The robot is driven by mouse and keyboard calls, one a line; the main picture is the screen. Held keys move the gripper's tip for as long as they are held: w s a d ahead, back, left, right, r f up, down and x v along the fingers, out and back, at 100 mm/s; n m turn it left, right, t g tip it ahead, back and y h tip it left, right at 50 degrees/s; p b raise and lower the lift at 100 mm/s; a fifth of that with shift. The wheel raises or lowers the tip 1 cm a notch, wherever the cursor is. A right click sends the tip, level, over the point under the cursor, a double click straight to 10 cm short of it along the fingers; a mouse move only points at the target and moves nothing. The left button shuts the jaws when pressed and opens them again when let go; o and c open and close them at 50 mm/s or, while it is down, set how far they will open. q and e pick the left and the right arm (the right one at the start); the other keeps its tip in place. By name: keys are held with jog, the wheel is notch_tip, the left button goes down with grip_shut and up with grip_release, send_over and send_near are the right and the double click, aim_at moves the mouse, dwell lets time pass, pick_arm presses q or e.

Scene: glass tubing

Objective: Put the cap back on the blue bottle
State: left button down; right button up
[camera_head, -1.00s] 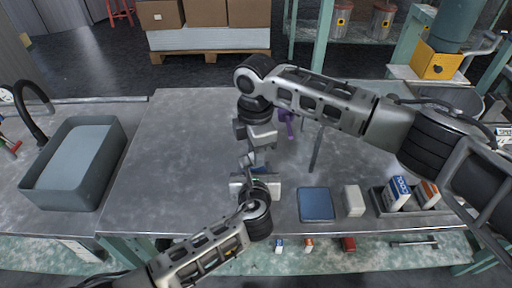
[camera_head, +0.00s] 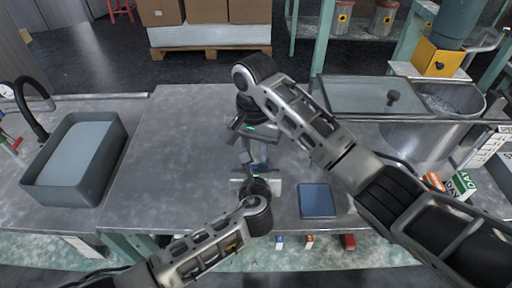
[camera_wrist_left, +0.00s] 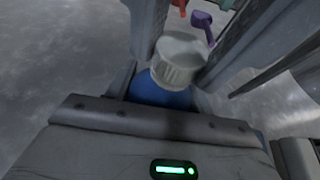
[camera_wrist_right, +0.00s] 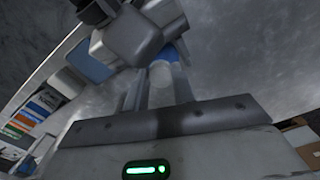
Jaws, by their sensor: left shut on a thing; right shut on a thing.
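My left gripper (camera_wrist_left: 195,75) is shut on the blue bottle (camera_wrist_left: 160,92), near the front of the metal table. A ribbed white cap (camera_wrist_left: 180,60) is at the bottle's top in the left wrist view. My right gripper (camera_head: 247,155) is shut on the cap, close over the left gripper. In the right wrist view the cap (camera_wrist_right: 160,74) is between the fingers, with blue of the bottle (camera_wrist_right: 167,52) directly beyond. A little blue (camera_head: 260,167) shows in the head view. I cannot tell whether the cap is seated; the grippers hide most of the bottle.
A blue square pad (camera_head: 318,201) lies right of the grippers. A grey basin (camera_head: 75,160) stands at the left, and a large metal pot (camera_head: 420,140) at the right. A purple item (camera_wrist_left: 202,20) lies behind the bottle. The table's left middle is clear.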

jog(key=m, duration=0.6)
jog(key=shift+a, duration=0.25)
jog(key=m, duration=0.4)
jog(key=shift+w+d, duration=0.1)
jog(key=o, duration=0.9)
jog(key=shift+r, duration=0.1)
jog(key=r, duration=0.3)
jog(key=shift+w+d+r, duration=0.1)
jog(key=shift+w, duration=0.15)
jog(key=shift+s+r, duration=0.2)
jog(key=shift+r, duration=0.4)
